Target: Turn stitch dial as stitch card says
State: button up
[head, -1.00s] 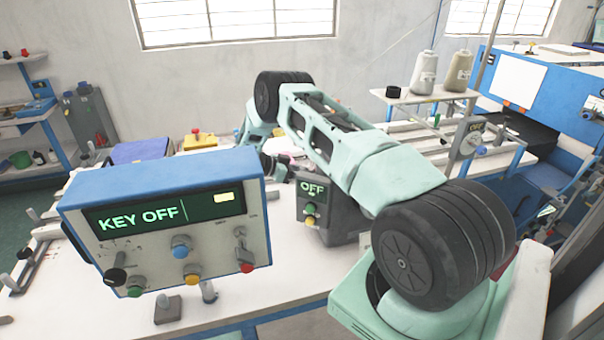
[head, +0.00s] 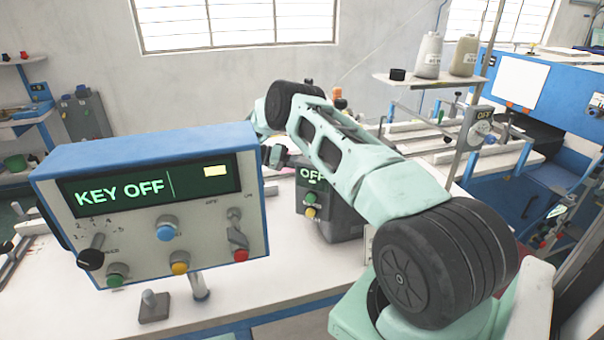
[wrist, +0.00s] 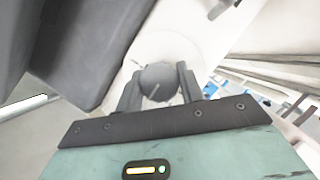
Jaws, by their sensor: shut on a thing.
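In the wrist view my gripper (wrist: 157,84) has its two fingers on either side of a round grey knob (wrist: 158,80), which looks like the stitch dial, and is shut on it. The knob has a pale mark line and sits in front of a round white plate (wrist: 172,48). In the head view my arm reaches away to the back, and its end is mostly hidden behind the blue-topped control box.
The control box (head: 150,150) at left reads KEY OFF and carries several knobs. A dark box (head: 325,205) reading OFF stands on the white table beneath my arm. Thread cones (head: 428,55) and blue machinery (head: 560,110) are at right.

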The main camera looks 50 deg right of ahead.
jog(key=shift+w+n+g+b, duration=0.1)
jog(key=shift+n+g+b, duration=0.65)
jog(key=shift+n, duration=0.95)
jog(key=o, duration=1)
jog(key=o, duration=0.5)
jog(key=r, duration=0.2)
jog(key=r+b, duration=0.1)
jog(key=r, duration=0.3)
jog(key=shift+w+d, duration=0.1)
jog(key=shift+w, duration=0.15)
jog(key=r, duration=0.1)
jog(key=r+b, duration=0.1)
jog(key=r, duration=0.1)
jog(key=shift+s+a, duration=0.2)
jog(key=shift+s, duration=0.15)
jog(key=c, duration=0.5)
jog(key=shift+w+d+r, duration=0.1)
jog(key=shift+w+r, duration=0.05)
jog(key=shift+r, duration=0.35)
